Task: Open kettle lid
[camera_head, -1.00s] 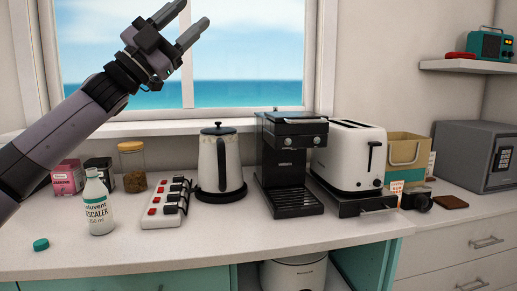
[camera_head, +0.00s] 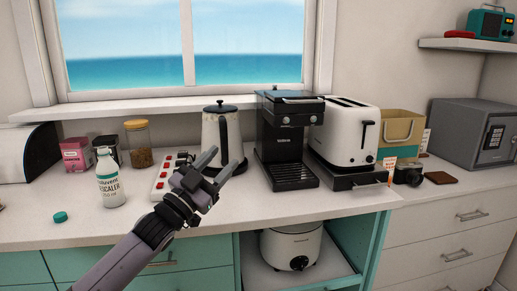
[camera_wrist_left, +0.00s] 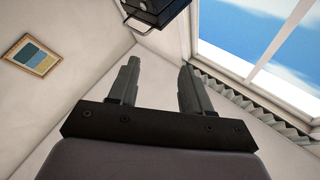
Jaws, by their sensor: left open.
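The kettle (camera_head: 228,135) is white with a dark handle on its right side. It stands upright on its dark base on the counter, and its dark lid (camera_head: 220,107) with a small knob is shut. My left gripper (camera_head: 217,163) is open and empty. In the head view it shows in front of the kettle's lower part and hides some of it. I cannot tell whether it touches the kettle. In the left wrist view its two fingers (camera_wrist_left: 158,80) are apart with nothing between them, and the kettle does not show there. My right gripper is not in view.
A black coffee machine (camera_head: 284,140) stands right of the kettle, then a white toaster (camera_head: 343,130). A power strip (camera_head: 165,178) with red switches lies on the left, partly behind my gripper. A white bottle (camera_head: 109,180) stands further left. The front counter (camera_head: 290,210) is mostly clear.

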